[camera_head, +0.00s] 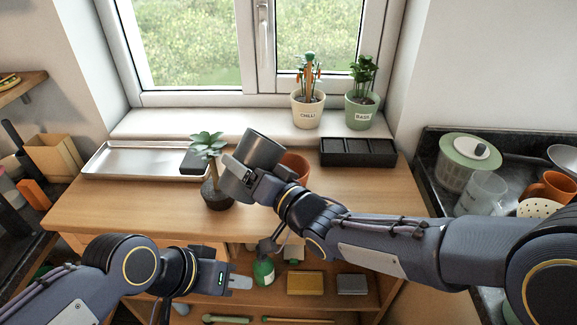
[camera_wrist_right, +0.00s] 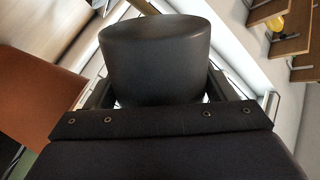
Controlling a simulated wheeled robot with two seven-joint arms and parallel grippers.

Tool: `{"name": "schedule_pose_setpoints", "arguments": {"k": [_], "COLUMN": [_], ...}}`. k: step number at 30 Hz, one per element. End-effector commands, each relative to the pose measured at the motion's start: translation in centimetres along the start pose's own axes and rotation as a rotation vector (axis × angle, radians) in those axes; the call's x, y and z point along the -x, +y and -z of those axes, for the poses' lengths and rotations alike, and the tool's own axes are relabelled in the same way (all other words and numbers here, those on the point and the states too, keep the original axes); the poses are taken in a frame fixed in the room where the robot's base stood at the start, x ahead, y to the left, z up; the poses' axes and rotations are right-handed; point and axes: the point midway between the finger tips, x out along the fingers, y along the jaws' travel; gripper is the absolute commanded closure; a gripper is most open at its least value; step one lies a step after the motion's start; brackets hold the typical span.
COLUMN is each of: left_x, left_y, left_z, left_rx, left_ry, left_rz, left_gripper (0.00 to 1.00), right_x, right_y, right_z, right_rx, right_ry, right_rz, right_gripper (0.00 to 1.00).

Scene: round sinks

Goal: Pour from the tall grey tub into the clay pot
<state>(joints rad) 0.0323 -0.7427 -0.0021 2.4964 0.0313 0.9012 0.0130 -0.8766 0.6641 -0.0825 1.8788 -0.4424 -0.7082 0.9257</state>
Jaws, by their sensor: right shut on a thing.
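The tall grey tub (camera_head: 262,149) is held tilted above the wooden counter. My right gripper (camera_head: 247,175) is shut on it; the right wrist view also shows the tub (camera_wrist_right: 155,58) between the fingers. The tub's inside and contents are hidden. The orange-brown clay pot (camera_head: 298,166) stands on the counter just right of the tub, partly hidden behind my right gripper and the tub. An orange-brown surface, likely the pot (camera_wrist_right: 40,95), fills the left of the wrist view. My left gripper (camera_head: 238,282) is low in front of the counter, apart from both; its jaw opening is unclear.
A potted succulent (camera_head: 215,190) stands close left of the tub. A black tray (camera_head: 358,152) is right of the clay pot, a metal tray (camera_head: 135,160) at the left. Chilli (camera_head: 307,110) and basil (camera_head: 362,111) pots stand on the sill. The counter's front left is clear.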

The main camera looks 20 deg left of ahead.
Motion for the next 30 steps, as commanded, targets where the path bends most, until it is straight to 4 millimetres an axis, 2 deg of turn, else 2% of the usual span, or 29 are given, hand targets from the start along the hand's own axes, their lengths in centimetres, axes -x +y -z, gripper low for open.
{"name": "schedule_pose_setpoints", "arguments": {"k": [30], "left_x": [0.01], "left_y": [0.0], "left_z": [0.0], "left_rx": [0.0], "left_ry": [0.0], "left_rz": [0.0], "left_gripper": [0.64], "right_x": [-0.02], "right_y": [0.06], "right_z": [-0.13], "right_rx": [-0.063], "right_ry": [0.002], "right_rz": [0.003], "right_gripper": [0.57]}}
